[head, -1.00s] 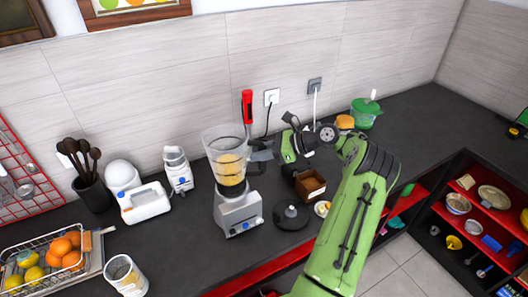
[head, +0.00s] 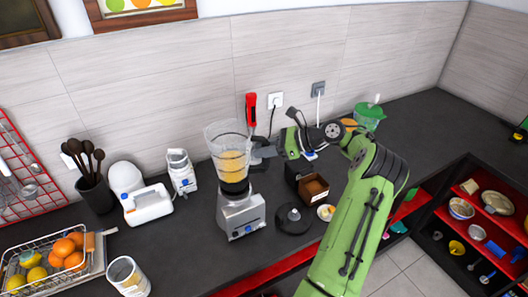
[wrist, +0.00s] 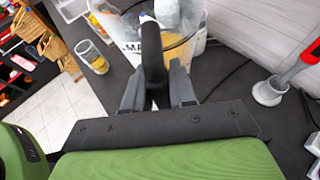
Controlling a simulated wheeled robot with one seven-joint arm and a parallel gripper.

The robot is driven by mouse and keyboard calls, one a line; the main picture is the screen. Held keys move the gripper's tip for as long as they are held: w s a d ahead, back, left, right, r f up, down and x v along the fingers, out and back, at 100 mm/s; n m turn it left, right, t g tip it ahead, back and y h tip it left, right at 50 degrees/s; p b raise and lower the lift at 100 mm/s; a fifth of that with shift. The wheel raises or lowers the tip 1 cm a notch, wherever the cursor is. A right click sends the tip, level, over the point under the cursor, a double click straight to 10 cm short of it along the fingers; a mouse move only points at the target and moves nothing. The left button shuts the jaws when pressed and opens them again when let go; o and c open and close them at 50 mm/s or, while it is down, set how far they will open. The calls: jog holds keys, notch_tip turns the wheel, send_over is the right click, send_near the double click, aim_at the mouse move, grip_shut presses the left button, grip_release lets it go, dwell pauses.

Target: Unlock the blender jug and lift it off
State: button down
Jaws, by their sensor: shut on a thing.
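The clear blender jug (head: 228,141) holds orange-yellow contents and has a dark collar at its bottom. It is upright, just over the silver blender base (head: 240,214), which has a blue knob on its front. Whether a thin gap separates collar and base is hard to tell. My gripper (head: 264,153) is at the jug's right side, shut on its dark handle. In the wrist view my gripper (wrist: 158,95) has its fingers on both sides of the black handle (wrist: 152,52), with the jug (wrist: 182,22) beyond it.
A black lid (head: 293,217) lies right of the base, near a brown box (head: 313,187) and a small bowl (head: 326,212). A red-handled tool (head: 251,110) stands behind the jug, near the wall.

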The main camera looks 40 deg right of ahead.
jog(key=shift+r, duration=0.35)
